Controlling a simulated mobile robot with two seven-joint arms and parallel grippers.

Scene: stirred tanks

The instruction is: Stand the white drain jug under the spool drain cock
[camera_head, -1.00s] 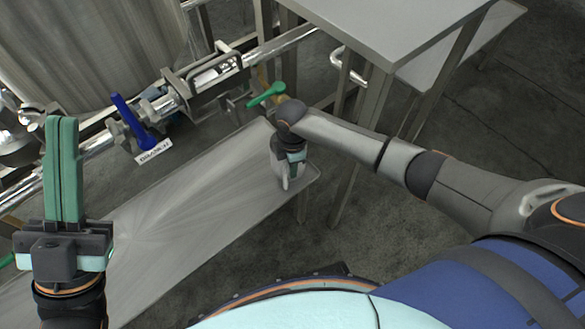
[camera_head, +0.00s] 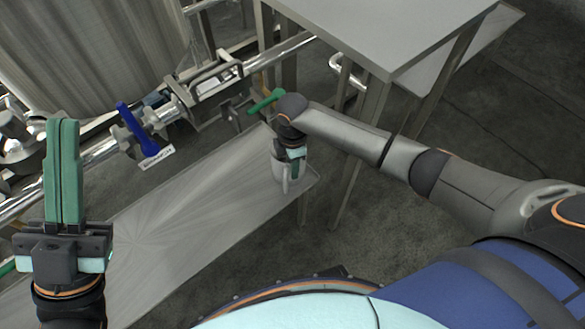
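The white drain jug (camera_head: 282,175) is at the right end of the low steel shelf, below my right gripper (camera_head: 291,160). The gripper points down over the jug and hides its upper part; I cannot tell whether its fingers are closed on it. The green-handled cock (camera_head: 266,101) on the pipe is just behind and above, partly hidden by my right wrist; it appears to be the spool drain cock. My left gripper (camera_head: 64,170) points up at the left, its green fingers together with nothing between them.
The low steel shelf (camera_head: 170,220) is bare left of the jug. A blue-handled valve (camera_head: 136,130) with a white label (camera_head: 157,158) sits on the pipe. A steel table (camera_head: 390,30) stands at the back right. A large tank (camera_head: 80,50) is at the back left.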

